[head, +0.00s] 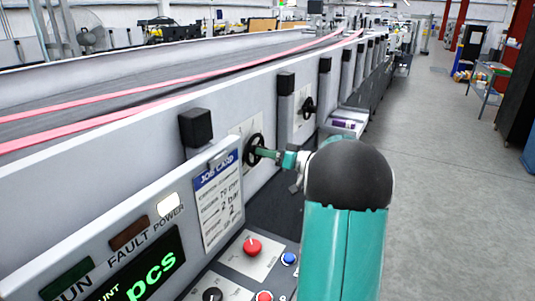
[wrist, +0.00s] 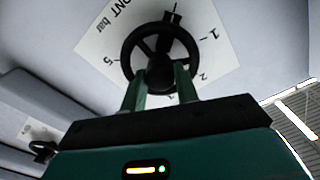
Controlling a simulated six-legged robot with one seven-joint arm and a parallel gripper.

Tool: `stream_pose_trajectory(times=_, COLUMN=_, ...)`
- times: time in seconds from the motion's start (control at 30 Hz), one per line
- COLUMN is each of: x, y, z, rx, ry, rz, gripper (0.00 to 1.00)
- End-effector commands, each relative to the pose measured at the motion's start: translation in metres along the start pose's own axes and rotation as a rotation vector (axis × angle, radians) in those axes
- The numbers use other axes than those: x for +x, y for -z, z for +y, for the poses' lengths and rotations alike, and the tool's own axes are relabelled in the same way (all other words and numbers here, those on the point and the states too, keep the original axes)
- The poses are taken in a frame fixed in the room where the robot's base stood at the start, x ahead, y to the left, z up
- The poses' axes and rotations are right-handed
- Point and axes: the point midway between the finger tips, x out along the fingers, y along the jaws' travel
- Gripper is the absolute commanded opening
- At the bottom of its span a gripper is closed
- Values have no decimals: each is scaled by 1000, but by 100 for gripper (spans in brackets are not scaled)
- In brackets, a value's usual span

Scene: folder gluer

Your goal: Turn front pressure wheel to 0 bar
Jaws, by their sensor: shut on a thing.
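The front pressure wheel (head: 254,150) is a black spoked handwheel on a white dial plate on the machine's side. In the wrist view the wheel (wrist: 161,38) fills the upper middle, over a dial plate (wrist: 219,50) marked "bar", with 5, 1 and 2 readable. A black pointer-like piece (wrist: 172,17) sticks out past the rim between "bar" and the 1. Other marks are partly hidden by the wheel and fingers. My gripper (head: 266,153) reaches the wheel from the right; its green fingers (wrist: 160,85) are shut on it, near the hub.
A second black handwheel (head: 308,107) sits farther along the machine. A job card (head: 217,198) reading "2 bar" stands left of my gripper. A control panel with a red knob (head: 252,246) and blue button (head: 289,259) lies below. The floor (head: 430,170) on the right is clear.

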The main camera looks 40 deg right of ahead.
Motion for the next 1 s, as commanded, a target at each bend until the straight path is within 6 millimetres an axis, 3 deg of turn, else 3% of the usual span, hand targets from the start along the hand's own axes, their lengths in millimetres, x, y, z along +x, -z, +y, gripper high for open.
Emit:
stream_pose_trajectory(times=0.03, x=-2, y=0, z=1, rx=0, ry=-4, rz=-1, gripper=36)
stream_pose_trajectory(times=0.1, x=-2, y=0, z=1, rx=0, ry=-4, rz=-1, gripper=50)
stream_pose_trajectory(times=0.13, x=-2, y=0, z=1, rx=0, ry=-3, rz=0, gripper=52)
stream_pose_trajectory(times=0.53, x=-10, y=0, z=1, rx=1, ry=-3, rz=0, gripper=52)
stream_pose_trajectory(times=0.67, x=-30, y=0, z=1, rx=1, ry=-4, rz=2, gripper=52)
stream_pose_trajectory(times=1.0, x=-104, y=0, z=1, rx=1, ry=-4, rz=1, gripper=52)
